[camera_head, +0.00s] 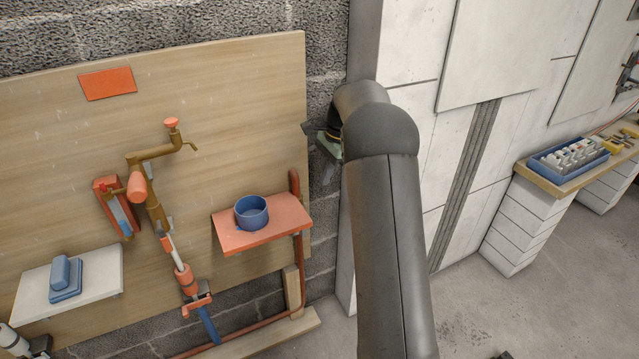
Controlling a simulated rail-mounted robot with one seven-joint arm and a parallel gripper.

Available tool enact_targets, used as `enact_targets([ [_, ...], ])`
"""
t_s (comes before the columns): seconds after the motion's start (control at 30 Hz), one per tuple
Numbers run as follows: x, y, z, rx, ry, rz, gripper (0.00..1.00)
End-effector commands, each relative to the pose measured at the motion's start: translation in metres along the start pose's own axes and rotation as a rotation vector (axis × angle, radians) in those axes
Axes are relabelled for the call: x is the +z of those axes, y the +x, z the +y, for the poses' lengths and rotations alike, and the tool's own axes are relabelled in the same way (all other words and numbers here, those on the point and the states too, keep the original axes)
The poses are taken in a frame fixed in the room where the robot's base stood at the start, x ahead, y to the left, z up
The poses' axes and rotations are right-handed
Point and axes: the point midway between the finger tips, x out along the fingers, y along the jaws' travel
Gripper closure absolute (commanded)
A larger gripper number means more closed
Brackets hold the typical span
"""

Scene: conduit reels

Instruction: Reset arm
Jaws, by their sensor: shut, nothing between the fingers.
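My dark grey arm reaches up from the bottom of the head view, bends at a rounded elbow and points away from me. My gripper (325,145) shows only in part at the far end, just left of the elbow, in front of the grey block wall. It is shut and holds nothing that I can see. Its fingertips are small and partly hidden by my arm. It is apart from the wooden board (235,110) to its left.
The board carries brass pipework with a tap (150,195), an orange shelf (285,222) with a blue cup (251,212), and a white shelf (100,275) with a blue block (64,278). At right, a blue tray (545,170) stands on a bench.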

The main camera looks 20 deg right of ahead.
Motion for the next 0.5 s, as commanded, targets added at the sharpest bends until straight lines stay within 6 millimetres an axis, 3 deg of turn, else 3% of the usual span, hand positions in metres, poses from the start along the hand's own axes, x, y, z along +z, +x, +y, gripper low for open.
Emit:
enact_targets([
  [0.27, 0.007, -0.014, 0.004, -0.001, -0.022, 0.005, 1.0],
  [0.37, 0.03, -0.036, 0.018, 0.0, -0.102, 0.018, 1.0],
  [0.5, 0.094, -0.088, 0.07, 0.015, -0.36, 0.059, 1.0],
])
